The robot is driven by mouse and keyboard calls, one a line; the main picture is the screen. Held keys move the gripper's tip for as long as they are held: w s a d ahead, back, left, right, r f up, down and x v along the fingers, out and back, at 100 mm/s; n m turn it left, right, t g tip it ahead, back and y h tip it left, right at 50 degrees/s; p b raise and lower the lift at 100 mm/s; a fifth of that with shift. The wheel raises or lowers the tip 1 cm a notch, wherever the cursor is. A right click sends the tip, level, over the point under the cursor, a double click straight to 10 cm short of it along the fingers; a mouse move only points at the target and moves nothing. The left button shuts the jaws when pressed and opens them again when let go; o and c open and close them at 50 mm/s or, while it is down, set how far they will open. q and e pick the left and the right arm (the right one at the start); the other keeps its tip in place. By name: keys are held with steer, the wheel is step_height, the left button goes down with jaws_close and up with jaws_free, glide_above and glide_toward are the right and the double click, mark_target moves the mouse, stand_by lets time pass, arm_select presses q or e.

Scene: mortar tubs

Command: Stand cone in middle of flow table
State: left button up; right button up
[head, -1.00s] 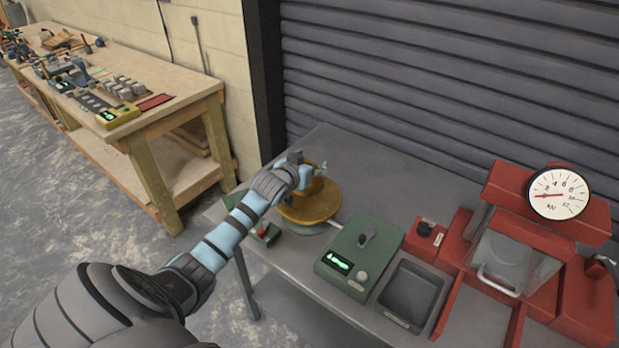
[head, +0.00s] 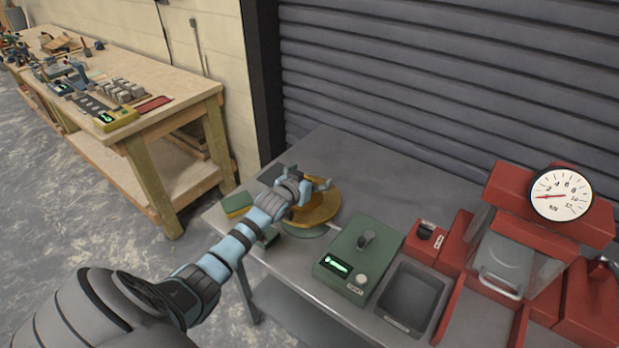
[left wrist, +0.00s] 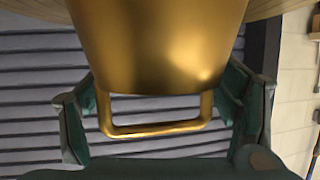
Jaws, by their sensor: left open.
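The cone (left wrist: 160,45) is golden metal with a loop handle (left wrist: 155,130) and fills the upper middle of the left wrist view. It widens toward a tan surface at the top edge of that view. The flow table's brass disc (head: 325,214) shows near the left end of the grey steel table in the head view. My left gripper (head: 308,180) is over the disc and hides most of the cone there. Its green fingers are spread in the left wrist view (left wrist: 160,112), one on each side of the handle, with gaps. My right gripper is out of view.
A green control box (head: 358,262) stands right of the disc, with a dark tray (head: 411,296) and a red press with a dial (head: 561,193) beyond. A green and yellow sponge (head: 237,205) lies left. The steel table (head: 400,185) is clear behind the control box.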

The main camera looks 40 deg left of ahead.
arm_select(q)
steer(key=shift+r, duration=0.1)
steer(key=shift+s+r, duration=0.15)
steer(key=shift+s, duration=0.15)
steer(key=p+v, duration=0.2)
steer(key=v, duration=0.9)
steer(key=shift+s+d+p, duration=0.15)
steer(key=shift+s+p, duration=0.1)
steer(key=shift+p, duration=0.1)
steer(key=shift+w, duration=0.1)
